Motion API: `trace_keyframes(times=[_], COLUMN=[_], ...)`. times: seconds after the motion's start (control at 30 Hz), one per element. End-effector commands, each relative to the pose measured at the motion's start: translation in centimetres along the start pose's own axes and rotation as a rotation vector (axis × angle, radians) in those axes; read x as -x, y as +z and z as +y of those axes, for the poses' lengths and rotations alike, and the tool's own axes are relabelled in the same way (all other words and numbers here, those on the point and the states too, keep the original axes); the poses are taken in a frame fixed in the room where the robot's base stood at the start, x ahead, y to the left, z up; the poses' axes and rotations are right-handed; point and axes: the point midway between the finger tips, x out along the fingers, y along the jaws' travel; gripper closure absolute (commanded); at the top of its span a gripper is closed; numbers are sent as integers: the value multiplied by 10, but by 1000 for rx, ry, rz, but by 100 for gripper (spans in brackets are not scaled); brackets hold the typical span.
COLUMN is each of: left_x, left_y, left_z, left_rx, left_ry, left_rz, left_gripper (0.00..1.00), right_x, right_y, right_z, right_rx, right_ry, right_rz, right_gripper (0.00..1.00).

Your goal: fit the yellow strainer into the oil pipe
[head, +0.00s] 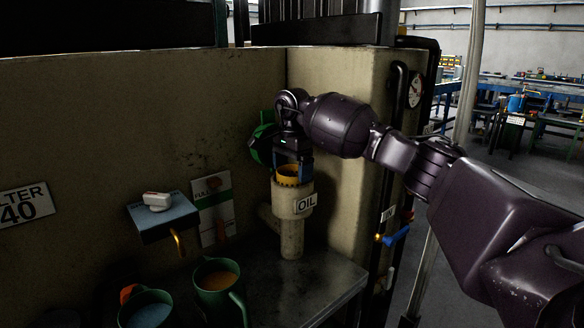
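The cream oil pipe (291,237) stands upright with a white "OIL" label near its top. The yellow strainer (288,172) is at the pipe's mouth, its rim showing above the collar. I cannot tell how deep it sits. My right gripper (292,165) points down directly over the strainer. Its fingers are spread, one toward each side of the strainer's rim; whether they press on it is not clear. My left gripper is not in view.
A green round part (260,143) is behind my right gripper. A blue wall shelf (164,217) holds a white item. Green jugs (215,309) and (140,297) stand at the lower left. The metal ledge (318,290) right of them is clear. A blue-handled valve (396,237) is on the right wall.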

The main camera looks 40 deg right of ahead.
Motion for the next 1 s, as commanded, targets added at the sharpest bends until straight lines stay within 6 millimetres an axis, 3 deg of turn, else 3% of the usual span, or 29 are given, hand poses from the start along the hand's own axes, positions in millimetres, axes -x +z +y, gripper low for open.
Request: trace_keyframes(times=[0.27,0.43,0.8,1.0], left_x=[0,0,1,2], left_y=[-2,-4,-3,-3], left_z=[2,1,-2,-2], left_rx=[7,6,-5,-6], left_ry=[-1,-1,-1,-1], left_rz=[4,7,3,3], left_gripper=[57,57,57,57], right_x=[1,14,83,111], right_y=[0,0,0,0], right_z=[0,-1,-1,0], right_rx=[0,0,0,0], right_ry=[0,-4,-5,-3], right_rz=[0,0,1,1], right_gripper=[0,0,0,0])
